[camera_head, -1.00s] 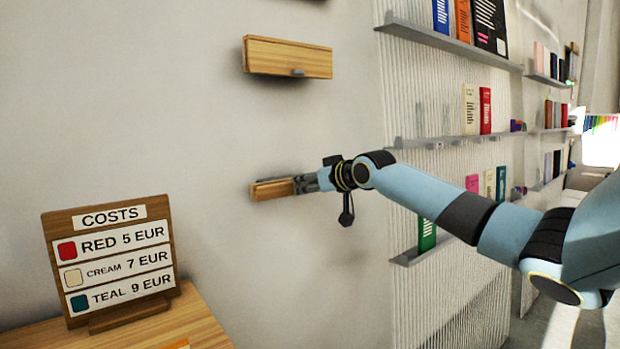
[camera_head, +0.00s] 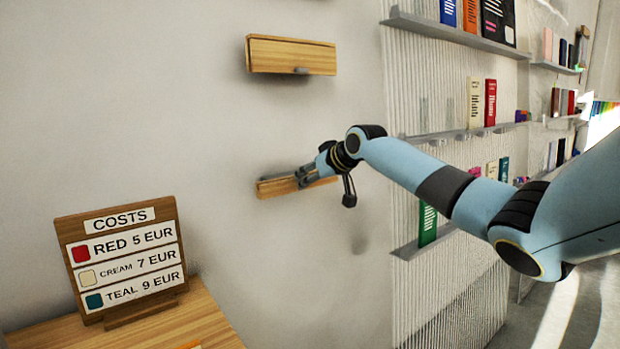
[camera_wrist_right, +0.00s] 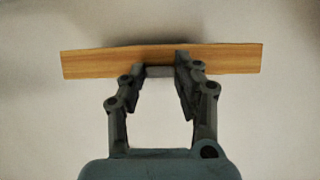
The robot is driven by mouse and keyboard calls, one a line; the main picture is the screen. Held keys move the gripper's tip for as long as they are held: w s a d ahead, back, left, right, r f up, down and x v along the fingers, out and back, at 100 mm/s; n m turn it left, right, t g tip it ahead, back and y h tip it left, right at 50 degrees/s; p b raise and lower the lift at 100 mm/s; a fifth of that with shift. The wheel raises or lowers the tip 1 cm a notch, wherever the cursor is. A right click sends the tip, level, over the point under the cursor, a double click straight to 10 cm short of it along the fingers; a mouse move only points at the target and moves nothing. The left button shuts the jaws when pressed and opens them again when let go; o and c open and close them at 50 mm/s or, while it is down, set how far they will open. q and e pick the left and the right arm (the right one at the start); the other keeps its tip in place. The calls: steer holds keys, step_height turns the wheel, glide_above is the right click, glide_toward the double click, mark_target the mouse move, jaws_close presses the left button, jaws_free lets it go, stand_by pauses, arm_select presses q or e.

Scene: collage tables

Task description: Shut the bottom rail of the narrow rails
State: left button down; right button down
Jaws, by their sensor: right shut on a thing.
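The bottom rail (camera_head: 275,188) is a narrow wooden rail low on the pale wall, below another wooden rail (camera_head: 292,56) with a small grey handle. My right gripper (camera_head: 301,177) is at the front of the bottom rail. In the right wrist view the bottom rail (camera_wrist_right: 95,64) lies across the picture, and the gripper (camera_wrist_right: 162,72) has its two fingers on either side of the small grey handle (camera_wrist_right: 160,72), shut on it. The fingers hide part of the rail's front. The left gripper is not in view.
A wooden price board (camera_head: 122,262) stands on a wooden table (camera_head: 185,330) at the lower left. Grey shelves (camera_head: 455,36) with books line the ribbed wall at the right. The wall between board and rail is bare.

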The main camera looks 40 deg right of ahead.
steer(key=c, duration=1)
jaws_free()
steer(key=shift+o, duration=0.2)
steer(key=v, duration=1.2)
steer(key=shift+w, duration=0.1)
